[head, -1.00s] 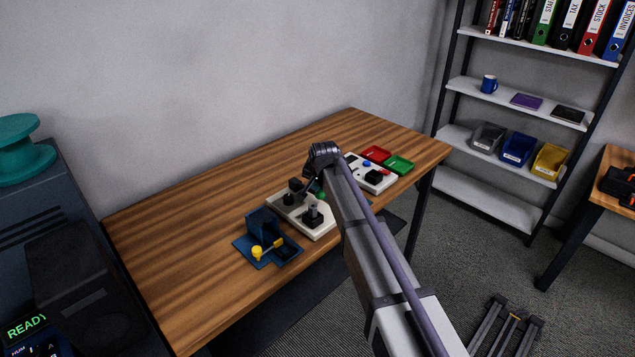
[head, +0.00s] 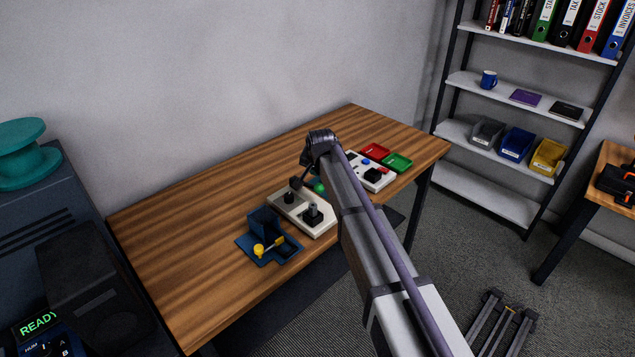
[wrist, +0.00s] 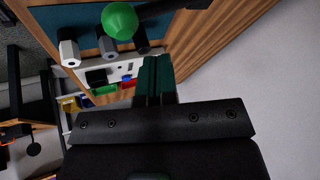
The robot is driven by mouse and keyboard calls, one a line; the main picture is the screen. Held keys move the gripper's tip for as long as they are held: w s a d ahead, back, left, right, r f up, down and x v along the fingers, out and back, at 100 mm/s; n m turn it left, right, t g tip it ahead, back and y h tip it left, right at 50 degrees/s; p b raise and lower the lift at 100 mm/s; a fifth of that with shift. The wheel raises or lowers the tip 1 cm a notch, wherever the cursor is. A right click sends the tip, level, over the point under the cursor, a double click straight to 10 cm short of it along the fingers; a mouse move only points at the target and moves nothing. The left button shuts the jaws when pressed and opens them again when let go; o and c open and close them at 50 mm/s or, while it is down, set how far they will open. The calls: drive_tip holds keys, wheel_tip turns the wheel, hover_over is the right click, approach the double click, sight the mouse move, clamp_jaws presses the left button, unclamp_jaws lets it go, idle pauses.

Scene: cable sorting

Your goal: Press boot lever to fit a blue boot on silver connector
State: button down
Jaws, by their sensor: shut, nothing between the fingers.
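The yellow-knobbed lever (head: 259,249) sits on a dark blue fixture (head: 266,226) at the front left of the wooden table. I take it for the boot lever; its arm slants up to the right. No blue boot can be made out. A short grey metal post (head: 312,208) stands on a black base on a white plate; I cannot tell if it is the silver connector. My gripper is small and dark in the head view, above the white plate's far end. In the wrist view its green fingers (wrist: 157,80) are together and empty, apart from the lever.
A green ball (head: 319,188) is beside my gripper. A white panel (head: 370,170) with buttons and red (head: 374,151) and green (head: 397,163) trays lie at the right. Several hexagonal posts show in the wrist view. The table's left and back are clear.

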drive_tip(key=r+p, duration=0.2)
drive_tip(key=a+r+p, duration=0.1)
drive_tip(key=r, duration=0.1)
drive_tip(key=shift+w, duration=0.4)
idle(0.4)
drive_tip(key=s+d+n+g, duration=0.1)
drive_tip(key=s+d+g, duration=0.1)
drive_tip(key=s+d, duration=0.6)
drive_tip(key=s+d+f+n+g+h, duration=0.1)
drive_tip(key=s+d, duration=0.7)
drive_tip(key=s, duration=0.9)
drive_tip(key=s+d+f+n+g, duration=0.1)
drive_tip(key=s+d+g, duration=0.2)
drive_tip(key=s+d, duration=0.4)
drive_tip(key=s, duration=0.5)
drive_tip(key=shift+s+d+f+n, duration=0.15)
drive_tip(key=shift+d+n, duration=0.15)
drive_tip(key=shift+d, duration=0.1)
